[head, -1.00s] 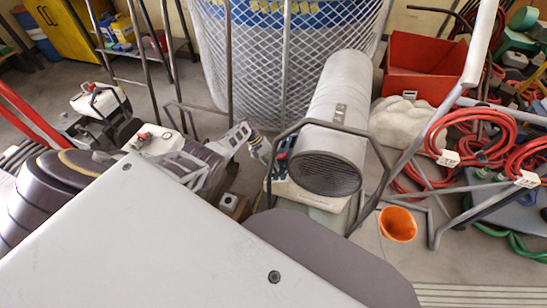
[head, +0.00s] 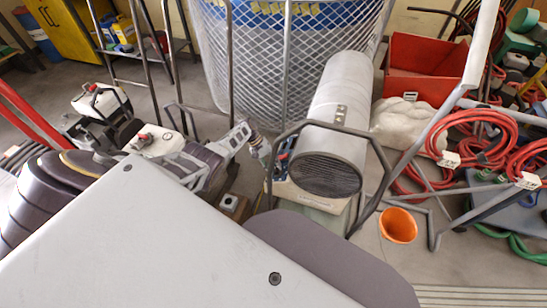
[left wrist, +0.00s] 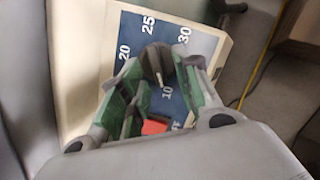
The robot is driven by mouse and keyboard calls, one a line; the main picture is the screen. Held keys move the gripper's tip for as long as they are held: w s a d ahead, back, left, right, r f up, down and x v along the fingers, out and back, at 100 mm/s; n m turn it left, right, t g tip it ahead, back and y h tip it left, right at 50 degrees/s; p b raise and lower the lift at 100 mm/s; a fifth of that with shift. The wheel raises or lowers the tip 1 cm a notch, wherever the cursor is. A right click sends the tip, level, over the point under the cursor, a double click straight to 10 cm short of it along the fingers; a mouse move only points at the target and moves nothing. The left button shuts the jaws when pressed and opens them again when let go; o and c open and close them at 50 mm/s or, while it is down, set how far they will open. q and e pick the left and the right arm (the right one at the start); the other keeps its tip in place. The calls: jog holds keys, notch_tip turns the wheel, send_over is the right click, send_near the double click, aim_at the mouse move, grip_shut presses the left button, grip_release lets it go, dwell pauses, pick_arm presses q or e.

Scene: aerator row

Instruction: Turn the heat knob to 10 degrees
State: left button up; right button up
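The heater (head: 340,105) is a grey cylinder with a dark front grille and a tube frame, standing on a pale base. My left gripper (head: 264,150) reaches in from the left to the control box at the heater's left side. In the left wrist view, a blue dial panel (left wrist: 137,33) shows 20, 25, 30 and 10 in white. The fingers hide part of the scale. My right gripper is not in view.
A red switch (left wrist: 154,127) lies near the fingers' base. An orange cone-shaped thing (head: 397,224) is on the floor right of the heater. Red hoses (head: 480,135) and a red bin (head: 418,72) stand further right. A mesh-wrapped container (head: 290,60) is behind.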

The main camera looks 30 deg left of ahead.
pick_arm(q)
jog(key=v, duration=1.2)
dwell(0.7)
